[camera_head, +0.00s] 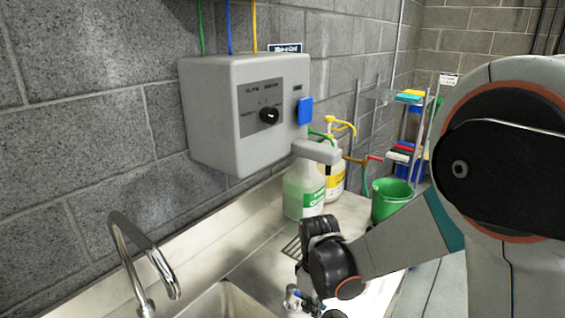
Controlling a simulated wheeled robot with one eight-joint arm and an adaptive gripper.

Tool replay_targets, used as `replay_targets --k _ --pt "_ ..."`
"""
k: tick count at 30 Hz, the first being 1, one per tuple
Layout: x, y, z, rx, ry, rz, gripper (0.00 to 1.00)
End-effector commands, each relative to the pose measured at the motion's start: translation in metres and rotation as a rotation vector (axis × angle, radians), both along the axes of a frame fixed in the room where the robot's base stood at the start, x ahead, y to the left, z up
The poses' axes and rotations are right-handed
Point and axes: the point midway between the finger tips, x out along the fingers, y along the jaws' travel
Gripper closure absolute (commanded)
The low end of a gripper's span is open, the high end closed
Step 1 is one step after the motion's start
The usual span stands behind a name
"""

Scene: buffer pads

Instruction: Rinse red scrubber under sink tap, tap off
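A chrome gooseneck tap (148,250) arches over the steel sink basin (228,297) at lower left. No water shows at its spout. A small metal and blue fitting (297,298) is at the bottom edge, beside my wrist; I cannot tell what it is. My dark wrist (328,265) hangs to the right of the basin. My gripper's fingers are not clearly visible, so open or shut is not shown. No red scrubber can be made out for certain. A small red item (404,147) lies among the stacked pads on the back shelf.
A grey wall dispenser (230,115) with a black knob juts out above the counter. A green-labelled jug (304,188) and a yellow-labelled one (335,181) stand below it. A green bucket (390,201) and a wire shelf (428,125) are behind.

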Motion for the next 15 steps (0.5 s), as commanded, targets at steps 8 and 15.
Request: replay_targets --k 8,15 --pt "0.001 -0.001 0.0 -0.001 -0.001 0.0 1.0" --pt "0.01 -0.01 0.0 -0.001 -0.001 -0.001 1.0"
